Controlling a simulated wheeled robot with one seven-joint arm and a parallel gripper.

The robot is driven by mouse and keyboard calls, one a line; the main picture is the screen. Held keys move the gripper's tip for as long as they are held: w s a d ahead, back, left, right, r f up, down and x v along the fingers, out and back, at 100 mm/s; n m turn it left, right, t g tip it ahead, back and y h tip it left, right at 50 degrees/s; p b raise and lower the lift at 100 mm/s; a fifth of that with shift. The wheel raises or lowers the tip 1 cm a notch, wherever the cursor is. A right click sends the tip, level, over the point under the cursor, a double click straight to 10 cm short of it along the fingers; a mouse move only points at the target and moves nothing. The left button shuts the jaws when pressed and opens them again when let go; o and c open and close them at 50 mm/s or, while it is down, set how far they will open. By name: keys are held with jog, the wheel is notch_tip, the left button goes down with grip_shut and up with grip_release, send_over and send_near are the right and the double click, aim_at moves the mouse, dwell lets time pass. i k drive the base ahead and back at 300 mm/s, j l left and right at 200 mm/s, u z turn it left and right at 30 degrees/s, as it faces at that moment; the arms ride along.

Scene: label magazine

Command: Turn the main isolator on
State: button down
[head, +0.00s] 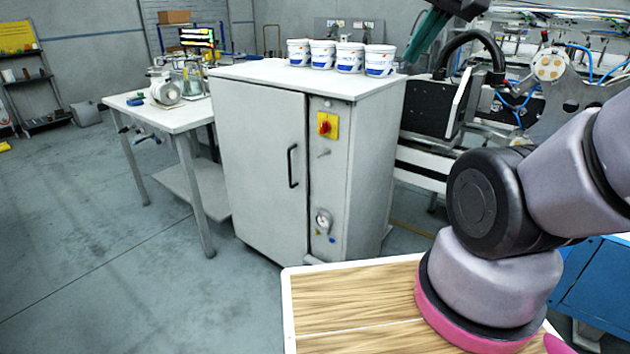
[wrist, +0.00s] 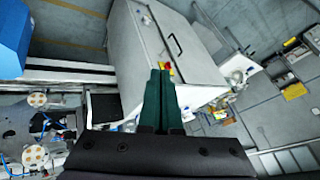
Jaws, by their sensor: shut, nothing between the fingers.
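The main isolator (head: 327,125) is a red rotary knob on a yellow plate. It sits high on the narrow right-hand panel of a grey cabinet (head: 262,150). The knob's position is too small to read. In the wrist view the isolator (wrist: 167,66) shows as a small red and yellow patch just beyond the fingertips, partly hidden by them. My gripper (head: 412,56) has green fingers and is at the upper right, to the right of the cabinet top and apart from the isolator. In the wrist view my gripper (wrist: 160,74) is shut and empty.
Several white tubs (head: 349,57) stand along the cabinet top. A cabinet door handle (head: 292,166) and a gauge (head: 323,221) are lower on the front. A side table (head: 190,116) stands left, machinery (head: 540,75) right. A wood-topped surface (head: 350,310) is in front. Floor at left is open.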

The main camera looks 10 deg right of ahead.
aim_at(325, 127)
jog(key=i+l+z, duration=0.25)
jog(key=i, duration=0.85)
jog(key=j, duration=0.1)
